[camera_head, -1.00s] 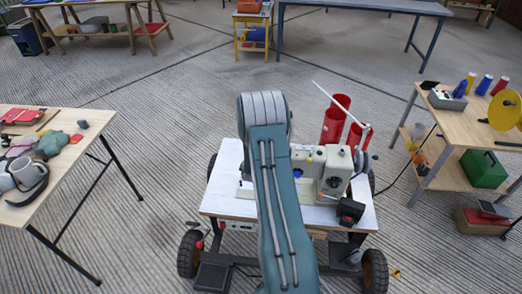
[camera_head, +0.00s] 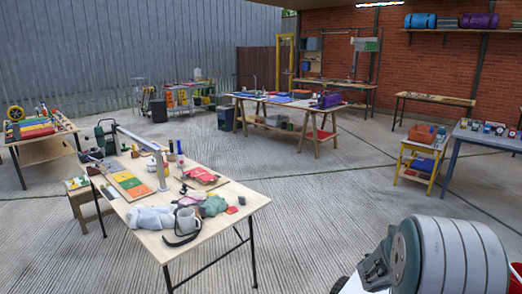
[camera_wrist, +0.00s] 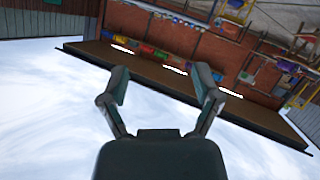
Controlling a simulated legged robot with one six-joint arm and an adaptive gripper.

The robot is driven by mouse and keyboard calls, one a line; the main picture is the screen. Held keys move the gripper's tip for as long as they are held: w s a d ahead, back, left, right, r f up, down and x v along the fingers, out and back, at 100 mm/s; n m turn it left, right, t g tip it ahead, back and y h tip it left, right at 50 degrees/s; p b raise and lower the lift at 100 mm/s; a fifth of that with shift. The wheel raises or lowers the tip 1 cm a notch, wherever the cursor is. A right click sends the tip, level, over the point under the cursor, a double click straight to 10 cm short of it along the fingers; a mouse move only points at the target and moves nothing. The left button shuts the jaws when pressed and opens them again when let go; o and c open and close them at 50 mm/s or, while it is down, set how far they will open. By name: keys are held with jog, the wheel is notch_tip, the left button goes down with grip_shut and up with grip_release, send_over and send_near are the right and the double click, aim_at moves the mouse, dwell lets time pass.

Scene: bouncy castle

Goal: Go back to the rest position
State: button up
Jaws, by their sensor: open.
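My gripper (camera_wrist: 162,88) shows in the wrist view with its two fingers spread wide apart and nothing between them. That view is turned upside down, with sky below and the roof and brick wall beyond the fingers. In the head view, a rounded grey and teal part of my arm fills the lower right corner. The gripper's fingertips cannot be made out there.
A yellow stand (camera_head: 423,164) and a blue-grey table (camera_head: 487,139) are at the right. Open ribbed concrete floor (camera_head: 320,205) lies between them.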

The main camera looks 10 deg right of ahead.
jog(key=s+a+r+n+g+y, duration=0.1)
jog(key=s+a+r+y, duration=0.1)
jog(key=s+a+r, duration=0.4)
jog(key=s+a+r+n+g+y, duration=0.1)
jog(key=s+a+r+y, duration=0.1)
jog(key=s+a+r, duration=0.45)
jog(key=s+a+n+t+y, duration=0.1)
jog(key=s+a+n+y, duration=0.3)
jog(key=a, duration=0.7)
jog(key=s+a+n+t+y, duration=0.2)
jog(key=s+a+n+y, duration=0.2)
jog(key=a, duration=0.8)
jog(key=shift+s+f+t+y, duration=0.3)
jog(key=shift+s+f+y, duration=0.1)
jog(key=shift+s+y, duration=0.35)
